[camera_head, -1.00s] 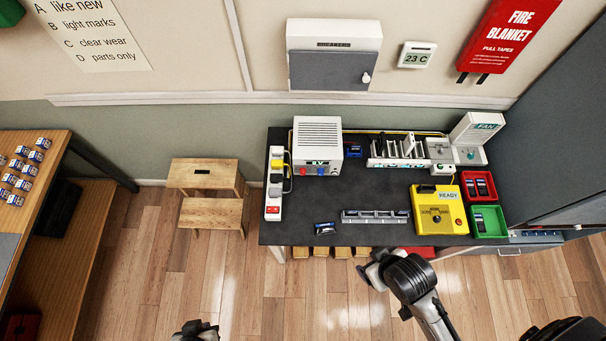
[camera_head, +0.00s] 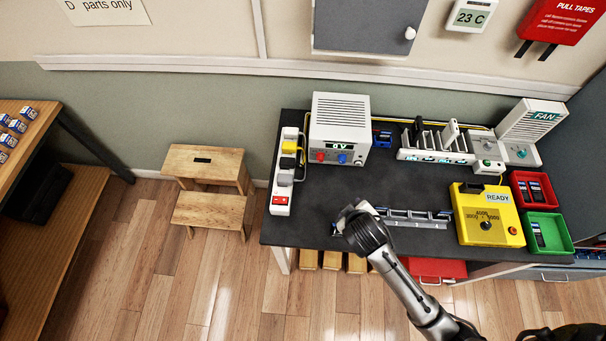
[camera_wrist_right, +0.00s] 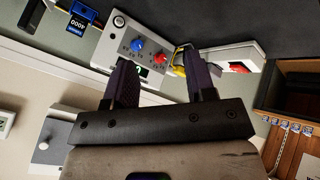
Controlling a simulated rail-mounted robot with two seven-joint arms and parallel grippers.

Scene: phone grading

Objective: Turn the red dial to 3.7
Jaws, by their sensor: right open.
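The white power supply (camera_head: 340,122) stands at the back left of the dark bench. Its front carries the red dial (camera_head: 320,156), a blue dial (camera_head: 342,159) and a small display too blurred to read surely. My right gripper (camera_head: 345,222) is over the bench's front edge, in front of the supply and apart from it. In the right wrist view the supply appears turned over, with the blue dial (camera_wrist_right: 138,44) and red dial (camera_wrist_right: 163,60) beyond the open, empty fingers (camera_wrist_right: 165,68). The pointer setting is too small to tell. My left gripper is out of view.
A power strip (camera_head: 282,192) stands left of the supply. A numbered slotted holder (camera_head: 415,216) lies right of my gripper, its left end hidden. A yellow READY box (camera_head: 482,222), red tray (camera_head: 514,190) and green tray (camera_head: 562,226) fill the right side. The bench middle is clear.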

